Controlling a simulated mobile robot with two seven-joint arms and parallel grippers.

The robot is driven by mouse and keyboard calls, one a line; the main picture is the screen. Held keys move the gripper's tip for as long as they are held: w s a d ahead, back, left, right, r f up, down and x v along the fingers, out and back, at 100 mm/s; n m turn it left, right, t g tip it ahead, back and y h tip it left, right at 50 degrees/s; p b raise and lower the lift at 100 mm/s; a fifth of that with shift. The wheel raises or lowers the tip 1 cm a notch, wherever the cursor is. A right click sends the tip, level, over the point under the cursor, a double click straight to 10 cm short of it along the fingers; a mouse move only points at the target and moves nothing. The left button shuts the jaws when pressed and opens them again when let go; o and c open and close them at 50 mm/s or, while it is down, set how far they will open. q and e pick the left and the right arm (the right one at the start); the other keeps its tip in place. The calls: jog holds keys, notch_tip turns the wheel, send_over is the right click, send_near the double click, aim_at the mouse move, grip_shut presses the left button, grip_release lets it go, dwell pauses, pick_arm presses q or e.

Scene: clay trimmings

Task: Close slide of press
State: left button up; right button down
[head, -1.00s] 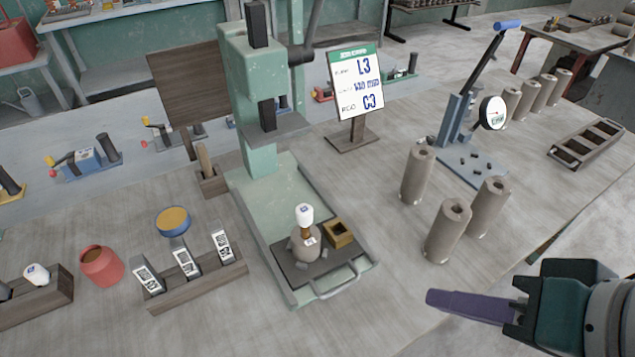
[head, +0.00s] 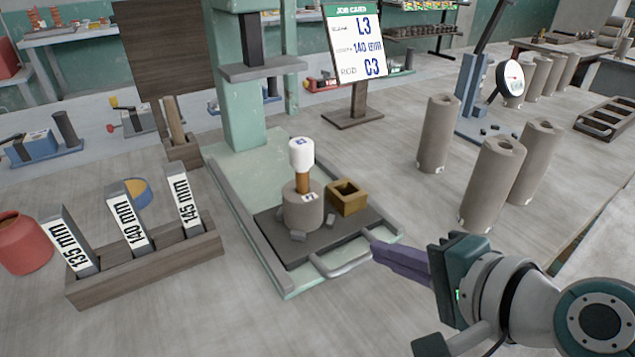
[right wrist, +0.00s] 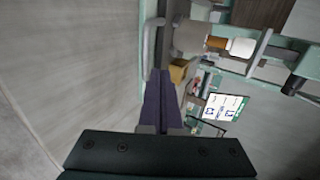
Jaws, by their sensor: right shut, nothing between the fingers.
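The green press (head: 240,90) stands on the table with its slide (head: 325,232), a dark plate with a grey bar handle (head: 345,262) at its front, pulled out toward me. On the slide are a grey clay cylinder (head: 302,212) with a white-capped brown rod (head: 301,155) standing upright in it, a hollow brass block (head: 347,198) and small grey bits. My right gripper (head: 376,250) is shut and empty; its purple fingertips are at the right end of the handle, contact unclear. The fingers also show in the right wrist view (right wrist: 160,100). My left gripper is not in view.
Several clay cylinders (head: 437,135) stand right of the press. A wooden rack (head: 150,268) with labelled gauge blocks and a red pot (head: 25,243) are at the left. A job card (head: 355,45) stands behind. Table in front is clear.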

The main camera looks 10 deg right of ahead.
aim_at(346, 239)
pick_arm(q)
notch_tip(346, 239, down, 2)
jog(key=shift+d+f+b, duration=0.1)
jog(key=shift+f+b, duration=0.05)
jog(key=shift+b, duration=0.8)
pick_arm(e)
jog(key=x, duration=0.6)
jog(key=shift+f, duration=0.1)
jog(key=shift+w, duration=0.1)
